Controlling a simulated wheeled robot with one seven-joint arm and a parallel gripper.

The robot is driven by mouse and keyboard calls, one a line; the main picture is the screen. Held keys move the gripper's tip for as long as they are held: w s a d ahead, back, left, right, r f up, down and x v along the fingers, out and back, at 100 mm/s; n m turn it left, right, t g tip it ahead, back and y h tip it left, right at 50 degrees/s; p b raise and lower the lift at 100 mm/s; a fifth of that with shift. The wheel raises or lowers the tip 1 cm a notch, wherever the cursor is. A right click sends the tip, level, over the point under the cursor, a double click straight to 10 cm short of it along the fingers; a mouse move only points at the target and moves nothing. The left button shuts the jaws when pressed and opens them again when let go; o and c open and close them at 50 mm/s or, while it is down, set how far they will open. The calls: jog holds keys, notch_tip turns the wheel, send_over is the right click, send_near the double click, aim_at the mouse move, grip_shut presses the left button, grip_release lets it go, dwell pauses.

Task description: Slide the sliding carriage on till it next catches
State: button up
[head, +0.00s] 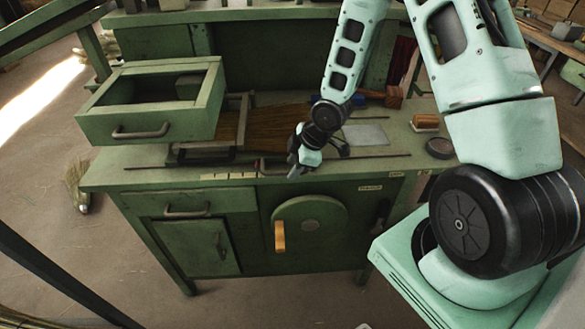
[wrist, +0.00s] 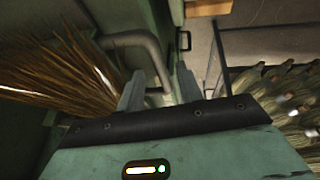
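My gripper (head: 297,165) is low over the front edge of the green bench, pointing down and left. In the wrist view its two fingers (wrist: 160,88) stand apart. A bent grey metal bar (wrist: 140,42) passes between or just behind them; I cannot tell if they touch it. What looks like the sliding carriage (head: 205,153), a dark low frame, sits on the bench top left of my gripper, partly under the overhanging green drawer. Straw bristles (head: 270,128) lie behind my gripper and fill the left of the wrist view (wrist: 55,70).
The green drawer box (head: 150,134) with a grey handle overhangs the bench's left end. A thin dark rail (head: 380,156) runs along the bench front. A brush (head: 425,122) and a round dark dish (head: 439,148) lie at right. A wheel-like disc with a wooden handle (head: 279,236) is below.

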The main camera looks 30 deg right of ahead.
jog(key=shift+w+a+f, duration=0.15)
jog(key=shift+w+f, duration=0.05)
jog(key=shift+f, duration=0.3)
grip_shut()
jog(key=w+a, duration=0.1)
jog(key=a, duration=0.1)
jog(key=w+a+b, duration=0.1)
jog(key=a, duration=0.1)
jog(key=w+a, duration=0.2)
jog(key=a, duration=0.1)
jog(key=shift+b, duration=0.4)
grip_release()
jog(key=shift+s, duration=0.1)
jog(key=shift+r, duration=0.15)
